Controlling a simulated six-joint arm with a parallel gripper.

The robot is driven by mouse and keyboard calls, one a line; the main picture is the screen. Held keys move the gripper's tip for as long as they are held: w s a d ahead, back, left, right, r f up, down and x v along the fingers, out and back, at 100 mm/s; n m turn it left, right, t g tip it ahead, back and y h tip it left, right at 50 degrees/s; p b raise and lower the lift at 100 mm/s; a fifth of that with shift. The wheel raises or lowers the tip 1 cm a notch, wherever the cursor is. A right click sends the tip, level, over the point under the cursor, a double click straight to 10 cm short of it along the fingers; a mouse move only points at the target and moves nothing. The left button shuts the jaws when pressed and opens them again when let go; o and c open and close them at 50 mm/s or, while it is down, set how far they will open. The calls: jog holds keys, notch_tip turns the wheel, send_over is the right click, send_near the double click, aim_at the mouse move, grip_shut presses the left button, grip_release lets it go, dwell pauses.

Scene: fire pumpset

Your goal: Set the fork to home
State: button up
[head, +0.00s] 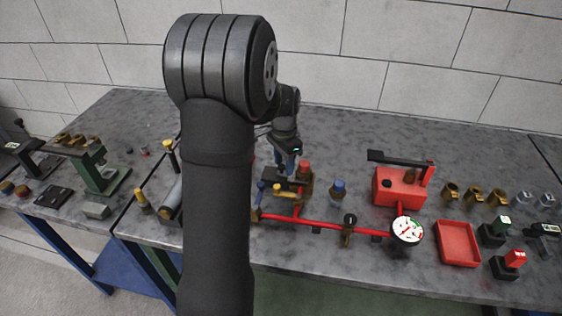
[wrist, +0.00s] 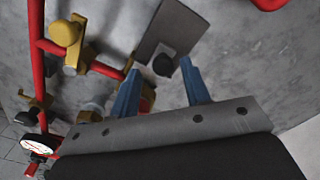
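My gripper (head: 287,166) points down over the pipework in the middle of the bench in the head view. In the wrist view, its two blue fingers (wrist: 160,68) are apart. A small black knob (wrist: 163,65) shows between the fingertips, with gaps on both sides. A flat grey plate (wrist: 178,30) lies beside the knob, and a dark flat piece (head: 284,186) shows below the fingers in the head view. I cannot tell for certain which part is the fork. My arm and gripper hide part of this area.
Red pipe (head: 330,228) with brass fittings runs to a white gauge (head: 408,231). A red pump body (head: 399,187) with a black-topped lever, a red tray (head: 457,243) and brass couplings (head: 475,195) stand to the right. A green press (head: 100,172) stands left.

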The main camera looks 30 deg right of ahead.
aim_at(283, 166)
jog(key=shift+w+a, duration=0.1)
notch_tip(283, 166, up, 17)
jog(key=shift+r, duration=0.2)
dwell(0.4)
jog(key=shift+f, duration=0.1)
dwell(0.4)
notch_tip(283, 166, down, 17)
jog(key=shift+f, duration=0.15)
dwell(0.4)
